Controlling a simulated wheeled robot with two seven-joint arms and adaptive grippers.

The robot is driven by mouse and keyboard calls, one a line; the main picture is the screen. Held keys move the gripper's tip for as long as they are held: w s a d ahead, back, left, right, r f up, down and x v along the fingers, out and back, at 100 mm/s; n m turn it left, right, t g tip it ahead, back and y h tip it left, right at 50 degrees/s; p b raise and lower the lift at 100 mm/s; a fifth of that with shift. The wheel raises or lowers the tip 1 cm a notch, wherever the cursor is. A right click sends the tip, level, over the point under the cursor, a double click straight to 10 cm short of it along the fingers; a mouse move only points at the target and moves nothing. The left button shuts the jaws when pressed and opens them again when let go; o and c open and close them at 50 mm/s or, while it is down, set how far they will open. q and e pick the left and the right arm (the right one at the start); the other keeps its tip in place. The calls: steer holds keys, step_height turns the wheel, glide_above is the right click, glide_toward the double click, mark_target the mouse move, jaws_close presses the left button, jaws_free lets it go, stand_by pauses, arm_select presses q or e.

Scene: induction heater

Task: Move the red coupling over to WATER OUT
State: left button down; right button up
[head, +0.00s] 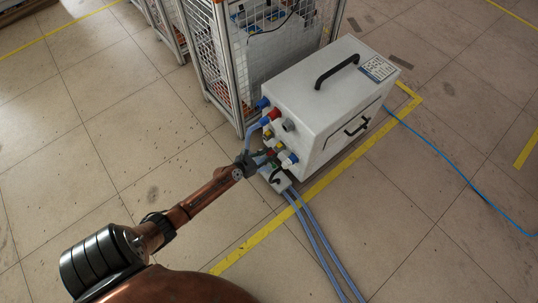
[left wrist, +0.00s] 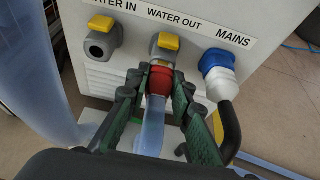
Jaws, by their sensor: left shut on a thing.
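The red coupling (left wrist: 160,80), with a translucent blue hose (left wrist: 153,138) below it, is between the green-padded fingers of my left gripper (left wrist: 160,84). The gripper is shut on it. The coupling is in line with the WATER OUT port (left wrist: 163,58), under its yellow handle (left wrist: 168,41), and appears to meet it; I cannot tell whether it is seated. The WATER IN port (left wrist: 98,45), on the left, is bare. In the head view my left gripper (head: 259,160) is at the lower front of the white heater cabinet (head: 310,100). My right gripper is not in view.
A blue and white MAINS plug (left wrist: 217,72) with a black cable is close on the right of the gripper. Another hose with a red coupling (head: 274,114) is higher on the panel. A wire cage (head: 225,60) stands behind. Hoses (head: 315,235) run along the floor.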

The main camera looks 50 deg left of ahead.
arm_select(q)
steer(key=c, duration=1.6)
jaws_free()
steer(key=v, duration=1.2)
